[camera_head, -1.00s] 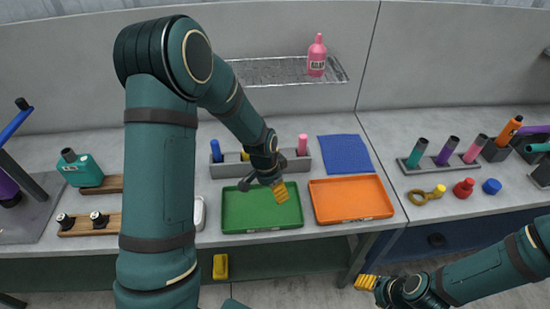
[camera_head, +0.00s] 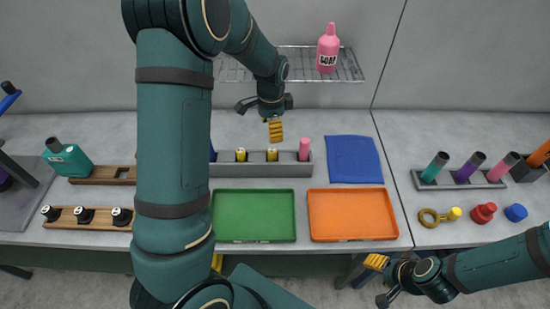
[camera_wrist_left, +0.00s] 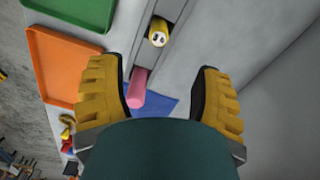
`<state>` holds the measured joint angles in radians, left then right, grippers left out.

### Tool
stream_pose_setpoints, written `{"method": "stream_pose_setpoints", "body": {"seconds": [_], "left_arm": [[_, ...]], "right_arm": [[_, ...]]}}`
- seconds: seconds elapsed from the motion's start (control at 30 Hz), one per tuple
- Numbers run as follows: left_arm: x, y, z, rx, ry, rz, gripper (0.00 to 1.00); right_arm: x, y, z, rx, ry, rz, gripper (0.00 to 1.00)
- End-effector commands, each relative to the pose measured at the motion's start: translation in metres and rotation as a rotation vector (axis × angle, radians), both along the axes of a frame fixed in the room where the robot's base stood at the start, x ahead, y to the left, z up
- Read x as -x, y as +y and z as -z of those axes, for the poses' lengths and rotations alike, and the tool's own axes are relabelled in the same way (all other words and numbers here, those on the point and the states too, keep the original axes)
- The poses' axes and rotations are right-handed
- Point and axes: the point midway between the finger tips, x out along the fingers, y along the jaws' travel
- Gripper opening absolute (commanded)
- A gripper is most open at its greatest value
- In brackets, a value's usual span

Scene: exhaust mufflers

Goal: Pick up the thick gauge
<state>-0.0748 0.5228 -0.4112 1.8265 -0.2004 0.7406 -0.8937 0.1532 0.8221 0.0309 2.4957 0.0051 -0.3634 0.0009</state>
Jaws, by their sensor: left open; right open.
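A grey slotted holder (camera_head: 228,168) at the middle of the counter holds upright cylinders: a blue one partly hidden by my left arm, two yellow ones (camera_head: 241,155) (camera_head: 272,155) and a pink one (camera_head: 304,149) at the right end. I cannot tell which is the thick gauge. My left gripper (camera_head: 276,132) is open and empty, above and behind the holder near the right yellow cylinder. In the left wrist view, the pink cylinder (camera_wrist_left: 137,88) shows between the open fingers (camera_wrist_left: 160,100), with a yellow one (camera_wrist_left: 158,33) beyond. My right gripper (camera_head: 379,268) is open and empty in front of the counter.
A green tray (camera_head: 254,239) and an orange tray (camera_head: 353,236) lie in front of the holder. A blue mat (camera_head: 353,160) lies to its right. A wire shelf (camera_head: 300,72) with a pink bottle (camera_head: 328,48) is behind. A second holder (camera_head: 460,183) stands at right.

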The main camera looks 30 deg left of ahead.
Motion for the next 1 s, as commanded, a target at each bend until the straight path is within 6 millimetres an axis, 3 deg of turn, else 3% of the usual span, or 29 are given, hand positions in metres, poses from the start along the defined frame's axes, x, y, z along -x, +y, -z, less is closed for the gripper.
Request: {"method": "stream_pose_setpoints", "body": {"seconds": [0.23, 0.53, 0.8, 1.0], "left_arm": [[0.001, 0.000, 0.047, -0.001, 0.005, 0.000, 0.65], [0.001, 0.000, 0.069, -0.001, 0.002, -0.001, 0.65], [0.000, -0.002, 0.106, -0.001, 0.004, -0.001, 0.65], [-0.001, -0.002, 0.114, -0.001, 0.001, 0.000, 0.65]], "right_arm": [[0.000, 0.000, 0.002, 0.000, 0.000, 0.000, 0.51], [0.000, 0.000, 0.002, 0.001, 0.000, 0.000, 0.51], [0.000, 0.000, 0.000, 0.000, 0.000, 0.000, 0.51], [0.000, 0.000, 0.000, 0.000, 0.000, 0.000, 0.51]]}}
